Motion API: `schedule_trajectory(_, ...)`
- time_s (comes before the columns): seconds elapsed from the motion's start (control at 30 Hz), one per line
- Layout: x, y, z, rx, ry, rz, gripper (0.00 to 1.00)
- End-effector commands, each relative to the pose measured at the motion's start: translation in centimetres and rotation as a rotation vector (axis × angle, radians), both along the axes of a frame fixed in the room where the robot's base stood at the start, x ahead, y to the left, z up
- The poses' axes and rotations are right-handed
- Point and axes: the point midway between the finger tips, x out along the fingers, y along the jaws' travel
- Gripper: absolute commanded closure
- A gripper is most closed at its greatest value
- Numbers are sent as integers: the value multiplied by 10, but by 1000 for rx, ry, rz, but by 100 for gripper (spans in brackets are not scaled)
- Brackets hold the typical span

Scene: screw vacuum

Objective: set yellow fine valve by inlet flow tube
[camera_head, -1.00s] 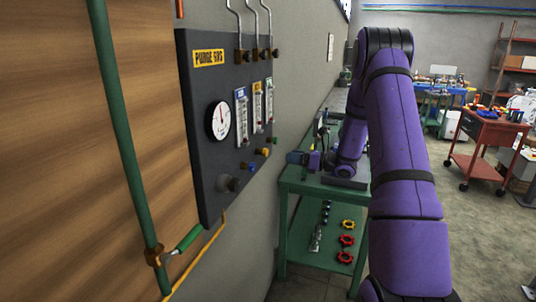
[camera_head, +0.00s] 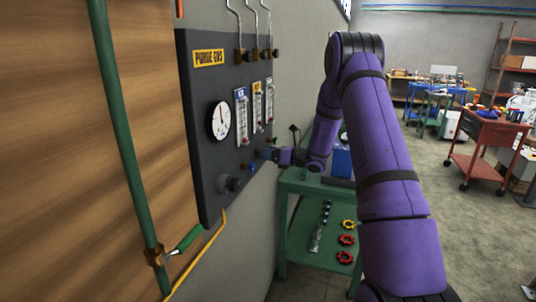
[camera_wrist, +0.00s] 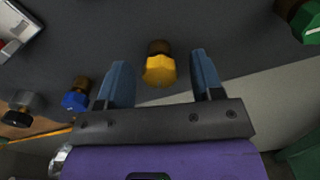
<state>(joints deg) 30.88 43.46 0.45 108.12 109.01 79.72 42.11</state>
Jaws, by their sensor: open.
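The yellow fine valve (camera_wrist: 159,70) is a small knob on a brass stem on the dark panel. In the wrist view it lies between and just beyond the tips of my gripper (camera_wrist: 160,72), whose two blue fingers are open and empty. The fingers do not appear to touch it. In the head view my gripper (camera_head: 268,154) is close to the panel's lower right, and it hides the yellow valve. The flow tubes (camera_head: 241,108) stand upright on the panel above. Which one is the inlet tube is too small to read.
The purge gas panel (camera_head: 205,140) carries a round gauge (camera_head: 220,119). A blue knob (camera_wrist: 75,99) sits left of the yellow valve, a green knob (camera_wrist: 308,22) to its right. A green bench (camera_head: 290,186) with red and yellow handwheels (camera_head: 346,240) stands below my arm.

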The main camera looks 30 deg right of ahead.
Motion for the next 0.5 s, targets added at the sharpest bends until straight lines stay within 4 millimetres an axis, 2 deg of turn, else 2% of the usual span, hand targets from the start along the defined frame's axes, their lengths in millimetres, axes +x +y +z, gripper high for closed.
schedule_trajectory(0.03, 0, 0, 0, 0, 0, 0, 42)
schedule_trajectory(0.23, 0, 0, 0, 0, 0, 0, 88)
schedule_trajectory(0.5, 0, 0, 0, -13, -10, 0, 89)
